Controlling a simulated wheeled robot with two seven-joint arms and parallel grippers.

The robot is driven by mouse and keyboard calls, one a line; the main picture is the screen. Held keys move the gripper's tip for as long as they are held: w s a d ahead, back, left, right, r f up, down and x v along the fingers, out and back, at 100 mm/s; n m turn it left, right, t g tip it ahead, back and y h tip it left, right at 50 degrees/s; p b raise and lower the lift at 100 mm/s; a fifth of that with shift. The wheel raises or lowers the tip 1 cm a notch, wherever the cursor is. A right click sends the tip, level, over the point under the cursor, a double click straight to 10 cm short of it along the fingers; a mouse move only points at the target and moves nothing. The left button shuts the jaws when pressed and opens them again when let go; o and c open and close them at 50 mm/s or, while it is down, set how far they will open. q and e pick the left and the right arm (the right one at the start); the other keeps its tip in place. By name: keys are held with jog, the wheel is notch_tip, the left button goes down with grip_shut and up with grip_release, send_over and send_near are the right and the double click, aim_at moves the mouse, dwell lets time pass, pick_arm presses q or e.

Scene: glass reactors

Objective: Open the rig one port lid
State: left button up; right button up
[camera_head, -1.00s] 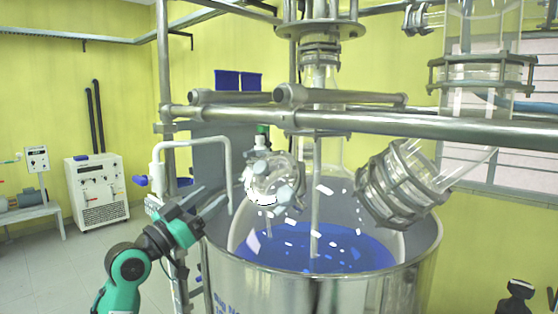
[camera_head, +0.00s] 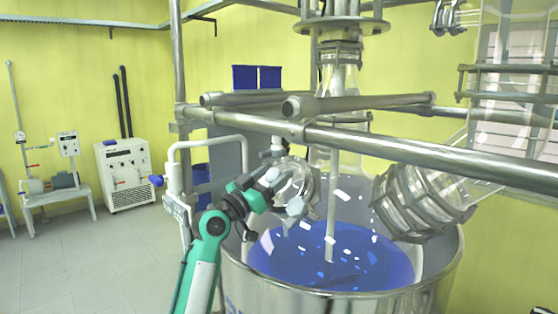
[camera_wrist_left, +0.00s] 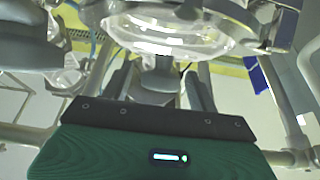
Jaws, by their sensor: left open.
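The rig's glass vessel (camera_head: 340,245) holds blue liquid inside a steel jacket. Its round port lid (camera_head: 303,177) faces left at the vessel's upper left, with clear glass and pale clamp parts around it. My left gripper (camera_head: 282,192) is at this lid, fingers pointing at it, partly overlapping it. In the left wrist view the glass port lid (camera_wrist_left: 180,38) spans the top, and a grey handle-like part (camera_wrist_left: 160,78) lies between the open fingers of my left gripper (camera_wrist_left: 160,90). Contact cannot be told. My right gripper is not seen.
A horizontal steel rail (camera_head: 380,145) crosses above the port. A larger glass port (camera_head: 420,203) angles out at the right.

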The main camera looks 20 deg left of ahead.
pick_arm(q)
jog(key=shift+w+d+r, duration=0.15)
jog(key=shift+w+r, duration=0.25)
jog(key=shift+w, duration=0.25)
jog(key=shift+w+d+p, duration=0.25)
jog(key=shift+w+p, duration=0.05)
